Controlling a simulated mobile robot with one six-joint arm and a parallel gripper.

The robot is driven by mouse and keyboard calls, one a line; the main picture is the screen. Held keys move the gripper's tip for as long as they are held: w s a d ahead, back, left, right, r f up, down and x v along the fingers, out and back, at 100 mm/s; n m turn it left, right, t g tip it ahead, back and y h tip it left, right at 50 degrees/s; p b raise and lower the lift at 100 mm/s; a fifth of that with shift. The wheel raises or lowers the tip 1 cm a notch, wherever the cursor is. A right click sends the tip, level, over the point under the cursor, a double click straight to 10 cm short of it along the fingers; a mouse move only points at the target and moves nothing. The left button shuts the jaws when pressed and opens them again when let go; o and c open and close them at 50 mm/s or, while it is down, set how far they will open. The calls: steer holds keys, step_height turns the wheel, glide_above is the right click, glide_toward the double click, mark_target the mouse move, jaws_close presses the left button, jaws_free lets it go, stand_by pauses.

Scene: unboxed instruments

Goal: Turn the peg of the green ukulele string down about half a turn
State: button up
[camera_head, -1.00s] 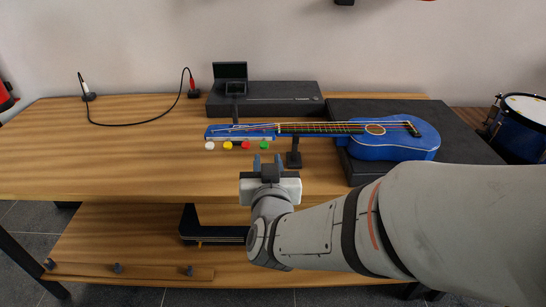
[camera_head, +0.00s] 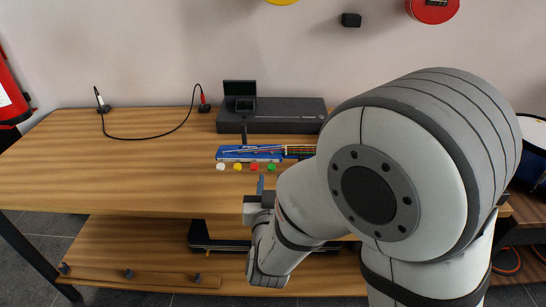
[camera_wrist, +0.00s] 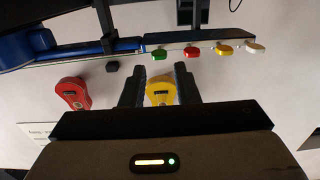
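The blue ukulele's headstock (camera_head: 235,153) lies over the table, with white, yellow, red and green pegs along its near edge. The green peg (camera_head: 271,167) is rightmost in the head view. In the wrist view the row is reversed, and the green peg (camera_wrist: 159,54) is leftmost on the headstock edge (camera_wrist: 200,41). My gripper (camera_head: 261,186) is just in front of the green peg. In the wrist view my gripper (camera_wrist: 158,75) has its two fingers apart, with the green peg beyond their tips and apart from them. My arm hides the ukulele's body in the head view.
A dark case (camera_head: 290,113) with a small screen device (camera_head: 244,104) stands behind the headstock. A black cable (camera_head: 150,137) lies at the left. A red device (camera_wrist: 73,93) and a yellow device (camera_wrist: 160,91) show in the wrist background.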

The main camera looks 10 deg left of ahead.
mark_target(271, 170)
steer(key=shift+x, duration=2.35)
jaws_close()
steer(key=shift+f, duration=0.1)
